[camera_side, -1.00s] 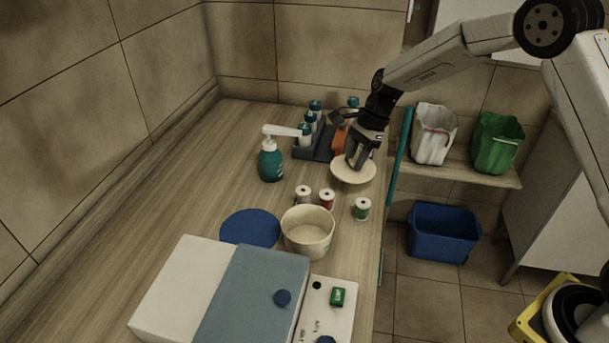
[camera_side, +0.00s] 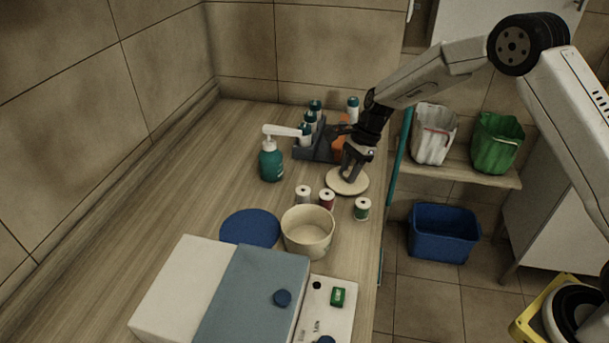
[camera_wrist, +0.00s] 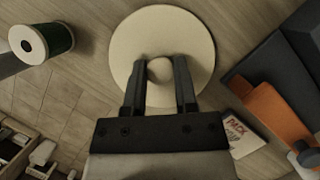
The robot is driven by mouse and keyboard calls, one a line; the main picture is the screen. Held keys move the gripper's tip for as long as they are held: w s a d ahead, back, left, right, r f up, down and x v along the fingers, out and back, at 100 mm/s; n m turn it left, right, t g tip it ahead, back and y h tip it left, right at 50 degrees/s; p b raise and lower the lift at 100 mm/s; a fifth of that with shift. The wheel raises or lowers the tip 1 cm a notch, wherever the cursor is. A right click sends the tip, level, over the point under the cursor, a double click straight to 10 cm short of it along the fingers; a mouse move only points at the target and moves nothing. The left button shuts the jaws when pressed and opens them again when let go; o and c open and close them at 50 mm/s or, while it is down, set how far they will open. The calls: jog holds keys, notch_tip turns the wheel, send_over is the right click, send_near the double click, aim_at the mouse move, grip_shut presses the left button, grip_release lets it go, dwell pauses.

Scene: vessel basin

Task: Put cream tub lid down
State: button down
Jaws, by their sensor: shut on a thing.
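The cream tub lid (camera_side: 348,187) is a pale round disc near the right edge of the counter, behind the small spools. In the wrist view the lid (camera_wrist: 203,48) lies under my fingers, with a round knob at its middle. My gripper (camera_side: 349,173) is shut on that knob, one finger on each side; it also shows in the wrist view (camera_wrist: 159,78). The lid looks level and at or very close to the counter top; I cannot tell whether it touches. The open cream tub (camera_side: 307,232) stands nearer the camera, uncovered and apart from the lid.
Spools (camera_side: 362,209) stand just in front of the lid. A rack of bottles (camera_side: 313,147) and an orange thing (camera_side: 340,141) are behind it. A teal pump bottle (camera_side: 271,162) stands left. A blue disc (camera_side: 250,228) lies beside the tub. The counter's left side is clear.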

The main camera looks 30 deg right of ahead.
jog(key=shift+f, duration=0.15)
jog(key=shift+c, duration=2)
grip_release()
jog(key=shift+r, duration=0.2)
jog(key=v, duration=1.2)
jog(key=s+f+n+t+h, duration=0.1)
jog(key=s+f+n+h, duration=0.1)
jog(key=s+n, duration=0.7)
jog(key=s+a+f+n+t+h, duration=0.1)
jog(key=s+f+n+h, duration=0.1)
jog(key=s+n, duration=0.7)
jog(key=s, duration=0.7)
jog(key=shift+a+t, duration=0.3)
jog(key=shift+a, duration=0.05)
